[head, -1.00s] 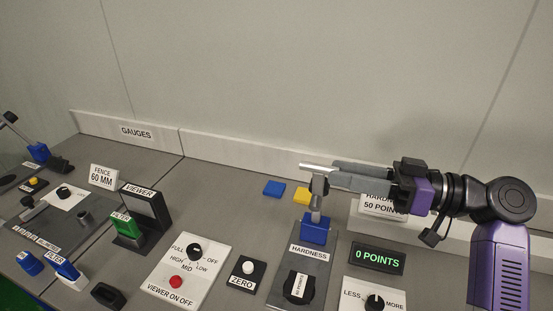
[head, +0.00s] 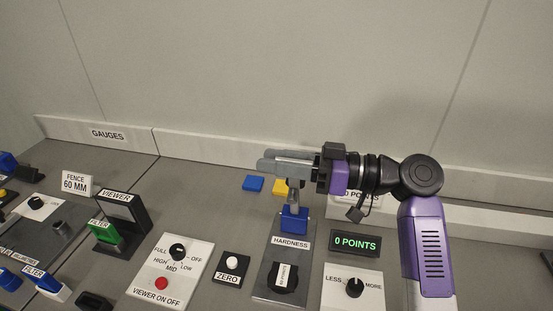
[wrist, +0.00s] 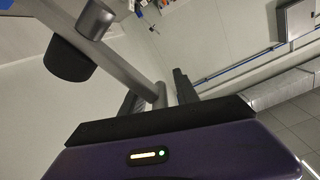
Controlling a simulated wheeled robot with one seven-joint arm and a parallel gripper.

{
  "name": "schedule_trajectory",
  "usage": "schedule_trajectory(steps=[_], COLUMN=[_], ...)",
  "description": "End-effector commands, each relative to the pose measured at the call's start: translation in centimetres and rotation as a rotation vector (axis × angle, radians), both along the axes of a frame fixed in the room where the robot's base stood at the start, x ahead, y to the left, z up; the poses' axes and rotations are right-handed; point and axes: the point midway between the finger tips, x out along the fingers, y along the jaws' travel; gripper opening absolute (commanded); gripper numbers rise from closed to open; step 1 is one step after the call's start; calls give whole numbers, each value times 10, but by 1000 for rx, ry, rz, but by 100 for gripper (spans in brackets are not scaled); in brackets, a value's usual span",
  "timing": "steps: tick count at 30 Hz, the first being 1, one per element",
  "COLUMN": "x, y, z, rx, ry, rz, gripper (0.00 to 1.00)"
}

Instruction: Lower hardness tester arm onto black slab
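The hardness tester has a grey plate (head: 262,282) marked HARDNESS with a blue post base (head: 293,221). Its light metal arm (head: 294,170) is raised, high above the plate. The black slab (head: 284,278) lies on the front of the plate with a small white label, clear of the arm. My gripper (head: 268,160) reaches in from the right, its grey fingers along the raised arm. In the wrist view a grey bar with a black cylinder (wrist: 68,60) runs close to the fingers. Whether the fingers pinch the arm is not clear.
A display (head: 354,243) right of the tester reads 0 POINTS. A LESS/MORE knob panel (head: 352,288) stands in front of it. A ZERO button (head: 231,265) and the viewer panel (head: 168,270) are to the left. Blue (head: 253,183) and yellow (head: 281,187) blocks lie behind the tester.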

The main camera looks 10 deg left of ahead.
Motion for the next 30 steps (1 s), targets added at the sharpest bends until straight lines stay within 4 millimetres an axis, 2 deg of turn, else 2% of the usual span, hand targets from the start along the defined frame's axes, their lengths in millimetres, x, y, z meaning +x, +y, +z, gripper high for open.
schedule_trajectory(steps=[1, 5, 6, 30], x=[0, 0, 0, 0], y=[0, 0, 0, -1], z=[0, 0, 0, 1], rx=[0, 0, 0, 1], ry=[0, 0, 0, 1], rz=[0, 0, 0, 0], gripper=[29, 4, 0, 0])
